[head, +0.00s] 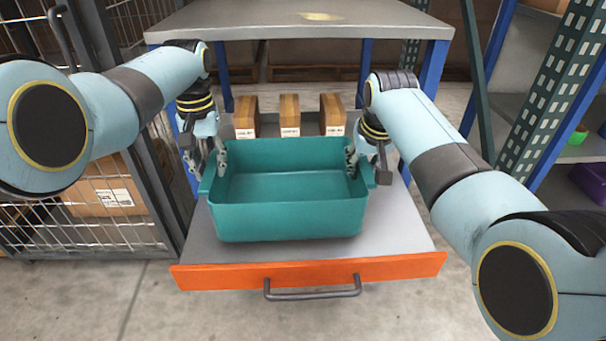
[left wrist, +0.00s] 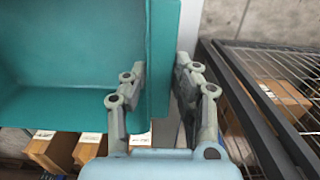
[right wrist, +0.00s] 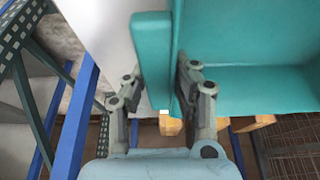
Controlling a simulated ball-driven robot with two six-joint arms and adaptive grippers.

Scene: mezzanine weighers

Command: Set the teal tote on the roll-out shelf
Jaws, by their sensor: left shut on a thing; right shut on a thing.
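The teal tote (head: 290,220) is empty and upright over the grey roll-out shelf (head: 395,225), which is pulled out and has an orange front (head: 310,271) with a dark handle. I cannot tell whether the tote's bottom touches the shelf. My left gripper (head: 208,168) is shut on the tote's left end wall; in the left wrist view its fingers (left wrist: 150,95) straddle the teal wall (left wrist: 162,60). My right gripper (head: 366,165) is shut on the right end wall; in the right wrist view its fingers (right wrist: 158,92) sit either side of that wall (right wrist: 155,60).
Three brown boxes (head: 290,115) stand in a row at the back of the shelf, behind the tote. A grey worktop (head: 300,22) on blue legs is above them. A wire cage (head: 90,215) is close on the left, and a green rack upright (head: 560,95) on the right.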

